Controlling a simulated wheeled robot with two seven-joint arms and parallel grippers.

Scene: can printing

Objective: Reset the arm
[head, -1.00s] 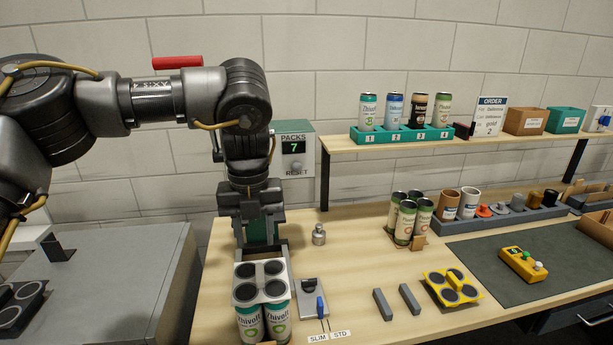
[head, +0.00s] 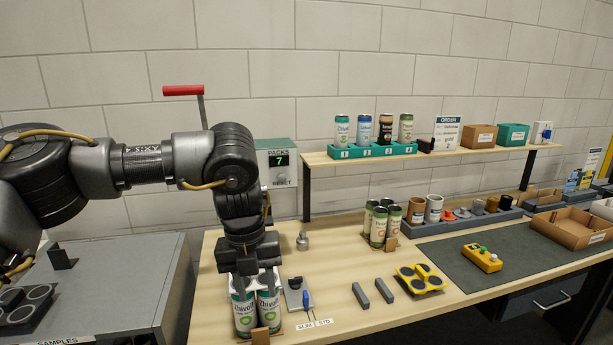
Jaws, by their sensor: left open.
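My left arm comes in from the left and bends down at the wrist. My left gripper (head: 252,278) points down over the white-topped pack of Thivoli cans (head: 245,314) at the front left of the wooden table. The gripper hides most of the pack's top. I cannot tell whether the fingers touch it. The jaws are open. My right gripper is not in view.
A PACKS counter (head: 278,165) reading 7 is on the wall behind my arm, with a red-handled lever (head: 184,90) beside it. A shelf (head: 330,157) holds a teal can rack (head: 372,150). A yellow carrier (head: 420,279) and grey bars (head: 372,293) lie on the table.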

